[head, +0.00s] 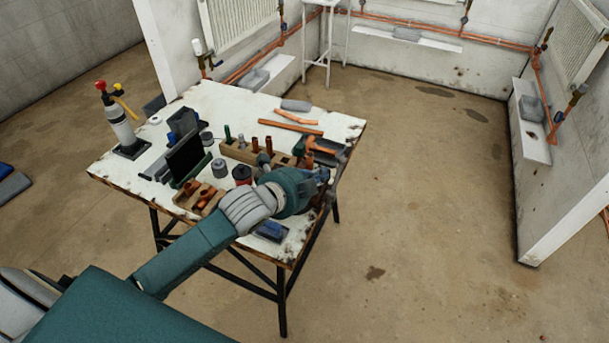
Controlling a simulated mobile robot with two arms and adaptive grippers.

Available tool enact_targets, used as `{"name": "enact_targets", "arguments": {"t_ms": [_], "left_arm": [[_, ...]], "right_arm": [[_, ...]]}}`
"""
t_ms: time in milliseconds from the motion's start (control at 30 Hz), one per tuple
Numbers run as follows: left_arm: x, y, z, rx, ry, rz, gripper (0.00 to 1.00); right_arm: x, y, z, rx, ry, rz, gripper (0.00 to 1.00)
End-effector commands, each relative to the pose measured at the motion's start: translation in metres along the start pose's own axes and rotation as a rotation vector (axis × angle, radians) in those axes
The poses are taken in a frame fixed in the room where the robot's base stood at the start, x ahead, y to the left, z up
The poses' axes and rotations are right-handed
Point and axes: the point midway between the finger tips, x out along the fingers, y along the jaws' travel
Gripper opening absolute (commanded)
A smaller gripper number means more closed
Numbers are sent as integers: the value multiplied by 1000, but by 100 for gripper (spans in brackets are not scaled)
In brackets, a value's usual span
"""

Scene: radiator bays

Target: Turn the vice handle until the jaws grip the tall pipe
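My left arm reaches in from the lower left across the workbench (225,100). My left gripper (326,186) is at the bench's right front edge, beside a dark green tool (328,158) that looks like the vice. The wrist and the small size hide the fingers, so I cannot tell whether they are open or shut or touch the handle. The vice handle and jaws cannot be made out clearly. A copper-coloured pipe piece (310,158) stands by the vice; I cannot tell whether it is the tall pipe or whether the jaws touch it. My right gripper is not in view.
A wooden block (235,151) with upright pieces, a dark panel (187,158), a wooden tray (190,194) and a gas torch (117,120) crowd the bench. Copper pipes (290,117) lie at the back. The floor to the right (430,200) is clear.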

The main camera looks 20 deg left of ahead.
Motion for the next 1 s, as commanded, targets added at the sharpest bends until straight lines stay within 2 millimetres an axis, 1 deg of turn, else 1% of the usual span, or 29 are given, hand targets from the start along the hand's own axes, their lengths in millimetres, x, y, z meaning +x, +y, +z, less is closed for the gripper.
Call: {"name": "enact_targets", "arguments": {"t_ms": [67,133,300,400,467,567,667,700,767,800,867,900,967,1000], "left_arm": [[-14,-2,1,5,0,-2,0],[-27,-6,1,4,-1,-2,0],[-53,-12,1,3,-1,-1,0],[-62,-14,1,2,-1,0,0],[-64,-14,-2,-6,6,0,0],[-59,-5,-21,-71,67,-14,0],[-49,8,-62,-229,188,-62,0],[-45,12,-79,-320,242,-96,0],[-42,13,-101,-475,310,-165,0],[-41,13,-110,-584,340,-218,0],[-41,13,-114,-747,359,-305,0],[-41,14,-112,-853,355,-363,0],[-42,20,-104,-998,327,-445,0],[-43,25,-96,-1081,299,-497,0]], "right_arm": [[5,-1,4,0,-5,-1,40],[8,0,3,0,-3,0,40],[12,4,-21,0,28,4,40],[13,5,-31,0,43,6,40],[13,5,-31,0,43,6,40],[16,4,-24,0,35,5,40],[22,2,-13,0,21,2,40],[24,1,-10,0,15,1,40],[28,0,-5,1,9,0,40],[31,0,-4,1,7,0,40],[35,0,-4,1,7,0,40],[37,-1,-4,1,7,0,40],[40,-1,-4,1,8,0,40],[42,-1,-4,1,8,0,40]]}}
